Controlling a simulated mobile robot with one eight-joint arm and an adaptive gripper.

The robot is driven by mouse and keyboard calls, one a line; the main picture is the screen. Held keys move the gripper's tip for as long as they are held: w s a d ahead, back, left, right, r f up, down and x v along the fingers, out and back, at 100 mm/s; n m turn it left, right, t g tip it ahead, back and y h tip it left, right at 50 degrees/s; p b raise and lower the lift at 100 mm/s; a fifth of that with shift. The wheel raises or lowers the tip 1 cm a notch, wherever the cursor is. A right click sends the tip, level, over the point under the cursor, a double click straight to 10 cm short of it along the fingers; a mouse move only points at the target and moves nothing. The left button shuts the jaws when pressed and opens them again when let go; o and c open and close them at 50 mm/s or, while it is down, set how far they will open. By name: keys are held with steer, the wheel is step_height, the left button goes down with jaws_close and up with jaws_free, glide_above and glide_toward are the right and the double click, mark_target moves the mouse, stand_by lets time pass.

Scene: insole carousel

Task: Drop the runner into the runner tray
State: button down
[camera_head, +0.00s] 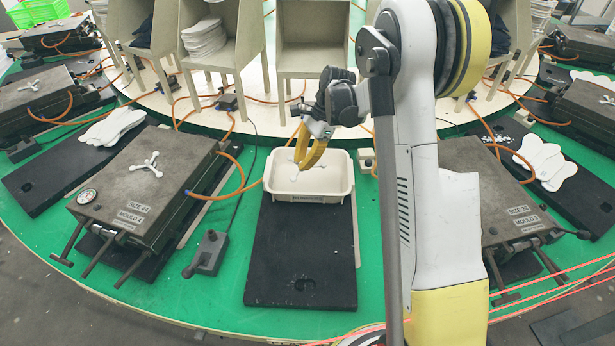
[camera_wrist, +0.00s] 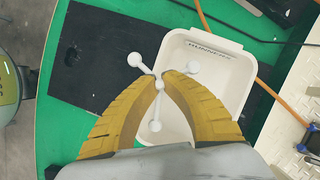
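The runner (camera_wrist: 159,84) is a white three-armed piece with round ends. In the wrist view it sits between the yellow fingertips of my gripper (camera_wrist: 161,80), which are closed together on it. The runner tray (camera_wrist: 228,48) is a white open bin labelled RUNNERS, below the runner. One runner arm reaches past the tray's rim over the black mat in that view; the other two overlap the tray. In the head view my gripper (camera_head: 304,164) points down over the tray (camera_head: 337,193); the runner is hard to make out there against the white tray.
A black mat (camera_head: 300,255) lies in front of the tray. A mould (camera_head: 130,195) with another white three-armed piece (camera_head: 147,164) stands left, and a second mould (camera_head: 487,210) right. A control box (camera_head: 209,252) and orange hoses lie on the green table. White insoles (camera_head: 545,160) lie far right.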

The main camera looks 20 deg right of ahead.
steer(key=w+d+r+m+t+h+p, duration=0.1)
steer(key=w+d+r+m+t+h, duration=0.2)
steer(key=w+d+m, duration=0.6)
step_height(320, 180, down, 6)
steer(key=s+a+m+y+b, duration=0.1)
steer(key=s+a+m+b, duration=0.1)
steer(key=b, duration=0.1)
steer(key=shift+s+a+t+b, duration=0.2)
steer(key=shift+s+t+b, duration=0.1)
steer(key=shift+s+t, duration=0.1)
steer(key=c, duration=1.5)
jaws_free()
steer(key=shift+r, duration=0.15)
steer(key=v, duration=1.1)
steer(key=shift+d+r, duration=0.2)
steer(key=shift+r, duration=0.15)
